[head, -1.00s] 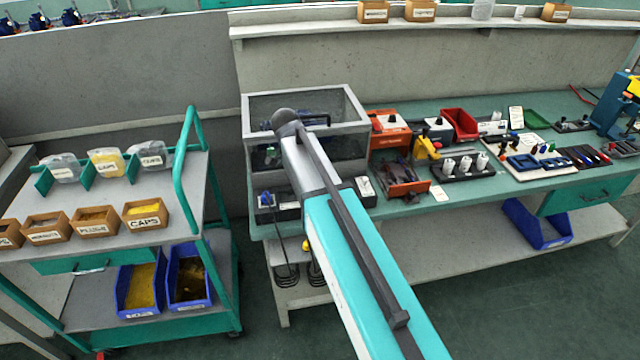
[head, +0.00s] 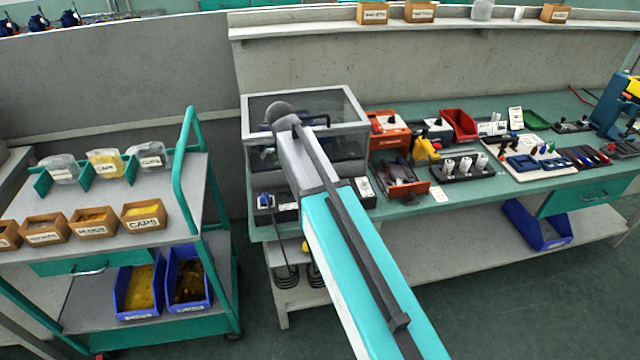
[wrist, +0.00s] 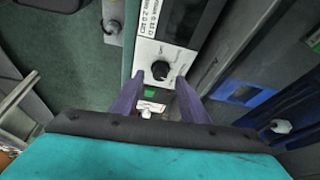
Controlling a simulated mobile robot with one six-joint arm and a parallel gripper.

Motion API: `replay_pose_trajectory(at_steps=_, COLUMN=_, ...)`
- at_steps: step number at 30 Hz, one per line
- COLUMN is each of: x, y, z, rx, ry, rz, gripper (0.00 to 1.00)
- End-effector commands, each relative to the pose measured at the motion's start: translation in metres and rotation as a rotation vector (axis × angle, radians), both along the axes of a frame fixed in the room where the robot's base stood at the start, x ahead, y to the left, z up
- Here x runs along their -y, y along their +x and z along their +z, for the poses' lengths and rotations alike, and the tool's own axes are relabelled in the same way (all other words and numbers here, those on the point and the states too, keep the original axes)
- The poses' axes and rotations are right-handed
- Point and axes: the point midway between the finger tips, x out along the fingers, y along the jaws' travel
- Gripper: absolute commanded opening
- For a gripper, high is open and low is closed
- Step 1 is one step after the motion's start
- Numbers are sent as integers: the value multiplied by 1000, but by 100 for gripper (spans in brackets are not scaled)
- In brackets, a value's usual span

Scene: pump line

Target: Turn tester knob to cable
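The tester knob (wrist: 160,70) is a round black knob on a pale panel (wrist: 148,52) in the wrist view. Small labels surround it, too small to read, and I cannot tell where it points. A dark screen and a green patch are on the same panel. My gripper (wrist: 156,82) is open, with its two purple fingers apart and nothing seen between their tips. The tips lie just short of the knob in the picture, one to each side; contact is not visible. In the head view my own arm hides the gripper and the knob.
A clear-walled enclosure (head: 345,108) stands at the bench's left end, close to my arm. An orange box (head: 388,128) and a black holder with white cylinders (head: 463,168) stand to its right. A cart (head: 190,250) with bins stands left, with floor between.

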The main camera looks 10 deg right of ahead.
Motion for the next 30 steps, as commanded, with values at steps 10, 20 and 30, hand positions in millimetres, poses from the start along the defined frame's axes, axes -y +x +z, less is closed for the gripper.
replay_pose_trajectory(at_steps=10, x=-16, y=-1, z=39, rx=2, ry=0, rz=1, gripper=40)
replay_pose_trajectory(at_steps=20, x=-33, y=-3, z=78, rx=1, ry=0, rz=0, gripper=40)
replay_pose_trajectory(at_steps=30, x=-43, y=-5, z=105, rx=1, ry=0, rz=0, gripper=40)
